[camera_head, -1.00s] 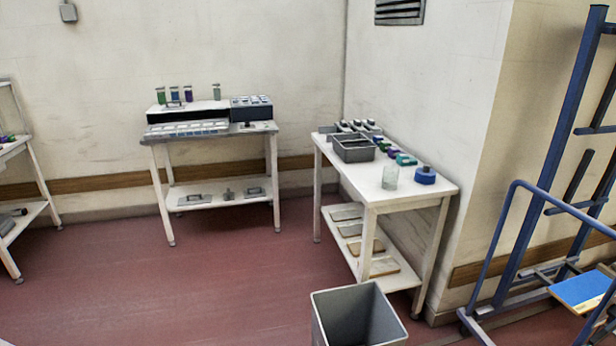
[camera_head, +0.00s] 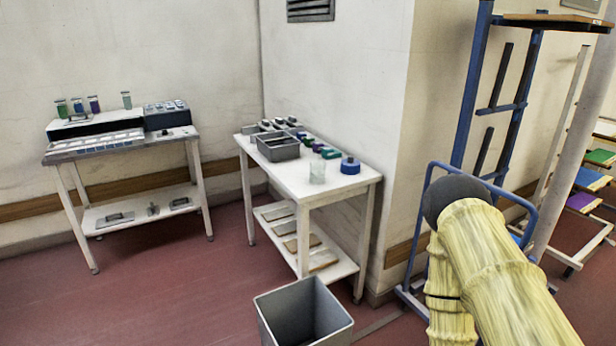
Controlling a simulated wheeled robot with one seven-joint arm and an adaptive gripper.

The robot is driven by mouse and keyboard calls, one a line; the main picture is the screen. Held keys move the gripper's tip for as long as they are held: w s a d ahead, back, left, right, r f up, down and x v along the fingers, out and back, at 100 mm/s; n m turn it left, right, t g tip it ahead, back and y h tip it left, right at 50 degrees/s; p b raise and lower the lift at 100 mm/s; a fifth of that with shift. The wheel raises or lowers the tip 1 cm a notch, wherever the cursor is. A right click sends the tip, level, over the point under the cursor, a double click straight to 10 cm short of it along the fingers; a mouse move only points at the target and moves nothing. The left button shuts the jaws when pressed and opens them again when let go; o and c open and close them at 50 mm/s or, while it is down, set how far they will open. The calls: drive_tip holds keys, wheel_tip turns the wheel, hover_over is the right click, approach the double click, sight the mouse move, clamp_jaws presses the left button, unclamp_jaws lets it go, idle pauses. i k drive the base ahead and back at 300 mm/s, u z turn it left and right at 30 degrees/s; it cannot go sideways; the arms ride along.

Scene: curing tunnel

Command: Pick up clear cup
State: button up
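A clear cup (camera_head: 317,170) stands upright near the front edge of the white table (camera_head: 336,187) against the wall. It is beside a blue round item (camera_head: 350,165) and close to a small green item. My arm, in a yellowish sleeve, shows at the lower right, well to the right of the table and nearer to me. My gripper is not in view.
A grey open bin (camera_head: 304,312) stands on the floor before the table. Grey trays (camera_head: 278,148) sit farther back on the tabletop. A blue rack (camera_head: 468,110) stands at the right. Another table (camera_head: 122,148) stands at the left, with open red floor before it.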

sight(317, 168)
drive_tip(key=u, duration=0.55)
drive_tip(key=k, duration=0.65)
drive_tip(key=u, duration=0.85)
drive_tip(key=i, duration=0.95)
drive_tip(key=z, duration=0.45)
drive_tip(key=i, duration=0.85)
drive_tip(key=z, duration=0.8)
